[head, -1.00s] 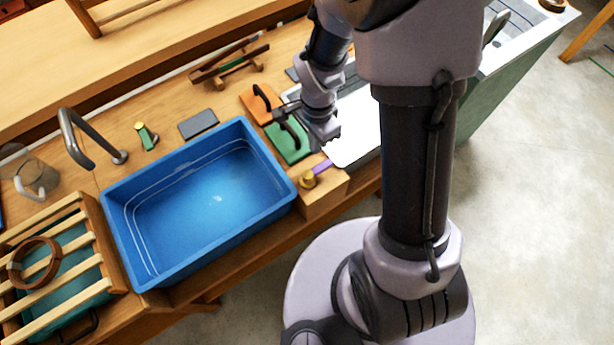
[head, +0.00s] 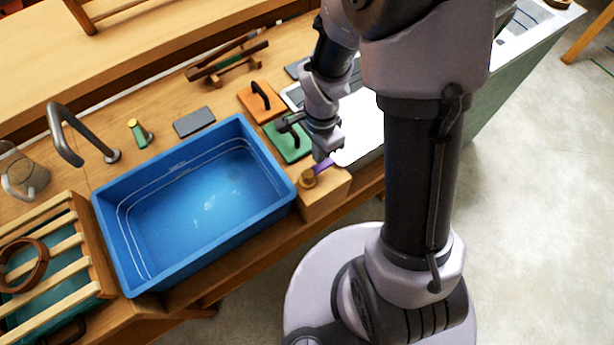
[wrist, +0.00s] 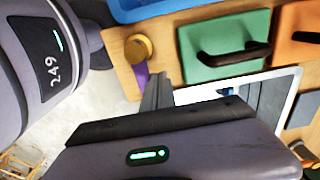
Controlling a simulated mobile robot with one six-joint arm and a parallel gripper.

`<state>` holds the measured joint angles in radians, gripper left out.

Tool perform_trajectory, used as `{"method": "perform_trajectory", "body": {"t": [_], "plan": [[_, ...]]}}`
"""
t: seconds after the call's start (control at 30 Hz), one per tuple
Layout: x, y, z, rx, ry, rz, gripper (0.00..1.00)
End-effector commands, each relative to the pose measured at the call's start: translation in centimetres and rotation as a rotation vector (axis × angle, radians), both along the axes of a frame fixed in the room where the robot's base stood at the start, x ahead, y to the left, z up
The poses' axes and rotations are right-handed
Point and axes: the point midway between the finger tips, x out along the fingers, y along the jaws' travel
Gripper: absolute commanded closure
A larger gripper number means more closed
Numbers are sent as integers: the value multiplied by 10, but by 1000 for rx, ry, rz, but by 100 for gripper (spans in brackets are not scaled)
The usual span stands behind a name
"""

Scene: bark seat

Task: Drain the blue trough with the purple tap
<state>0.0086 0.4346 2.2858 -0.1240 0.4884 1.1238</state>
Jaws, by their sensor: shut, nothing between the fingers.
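The blue trough (head: 200,205) stands on the wooden bench, with pale marks on its floor and faint lines around its inner walls. The purple tap (head: 322,165) is a purple lever on a brass body (head: 308,178), set on a wooden block at the trough's right end. In the wrist view the purple lever (wrist: 141,76) shows beside the brass knob (wrist: 138,48). My gripper (head: 322,156) is shut and empty, its tip right at the lever's outer end. In the wrist view the fingers (wrist: 155,90) are beside the lever; I cannot tell whether they touch it.
A green board (head: 288,143) and an orange board (head: 261,101), both with dark handles, lie behind the tap. A grey spout (head: 75,135) and a green-and-yellow fitting (head: 139,133) stand behind the trough. A slatted rack (head: 45,262) is at left.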

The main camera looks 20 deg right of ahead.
Motion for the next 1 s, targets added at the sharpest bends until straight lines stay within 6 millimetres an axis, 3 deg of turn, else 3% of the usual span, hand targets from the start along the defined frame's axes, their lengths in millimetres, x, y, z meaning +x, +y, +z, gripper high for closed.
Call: {"method": "perform_trajectory", "body": {"t": [0.7, 1.0], "plan": [[-43, -8, 1, 0, -1, -1, 100], [-43, -8, 42, 0, -2, 0, 100]]}}
